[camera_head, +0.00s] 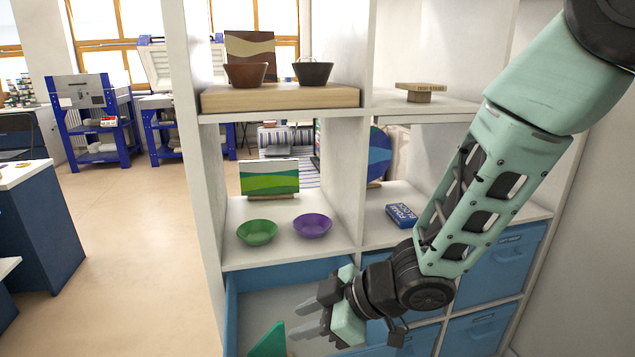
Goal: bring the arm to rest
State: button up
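My gripper (312,318) hangs low in front of the shelf unit, over the open blue drawer (231,310). Its fingers point left and look apart, with nothing seen between them. My arm reaches in from the upper right, bent at the wrist, and covers part of the right-hand shelves. A green upright piece (269,342) shows in the drawer at the bottom edge, just left of the fingers. Whether the fingers touch it cannot be told.
The white shelf unit (202,190) holds a green bowl (257,232), a purple bowl (312,226), a striped green panel (269,178) and a blue box (401,215). Two dark bowls stand on a wooden board (280,97). Floor (140,240) is clear at left, beside a blue cabinet (45,235).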

jog(key=s+d+m+t+h+b, duration=0.2)
jog(key=s+d+m+h+b, duration=0.3)
jog(key=d, duration=0.4)
jog(key=s+d+m+g+h+b, duration=0.1)
jog(key=s+d+m+g+h, duration=0.1)
jog(key=s+d, duration=0.35)
jog(key=s+d+m+g+h, duration=0.2)
jog(key=s+g, duration=0.1)
jog(key=s, duration=0.5)
notch_tip(320, 180, up, 22)
jog(key=p, duration=2.1)
jog(key=shift+a+p, duration=0.3)
jog(key=shift+p, duration=0.1)
